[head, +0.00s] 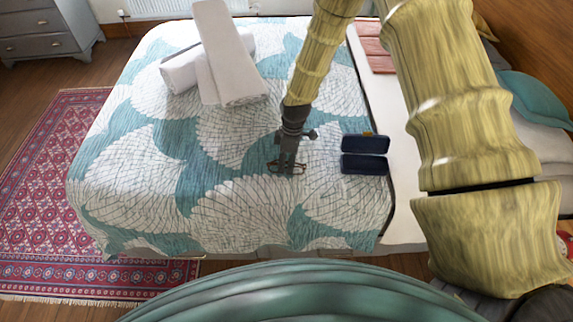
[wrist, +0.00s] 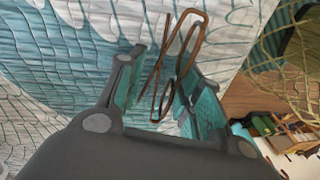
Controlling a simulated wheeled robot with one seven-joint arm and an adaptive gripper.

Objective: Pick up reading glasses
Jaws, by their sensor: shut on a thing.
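The reading glasses have thin brown frames and show in the wrist view (wrist: 184,58), between the two finger pads of my gripper (wrist: 165,95). My gripper is shut on the glasses. In the head view the glasses (head: 297,169) appear as a small brown shape at the fingertips of my gripper (head: 286,166), over the middle of the bed. I cannot tell whether the glasses touch the quilt. Part of the frames is hidden by the fingers.
An open dark blue case (head: 364,164) lies on the bed right of my gripper. Rolled or folded pale towels (head: 228,60) lie on the teal and white quilt (head: 235,215). Pillows (head: 530,95) are at the right. A grey dresser (head: 40,32) and red rug (head: 62,165) are left.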

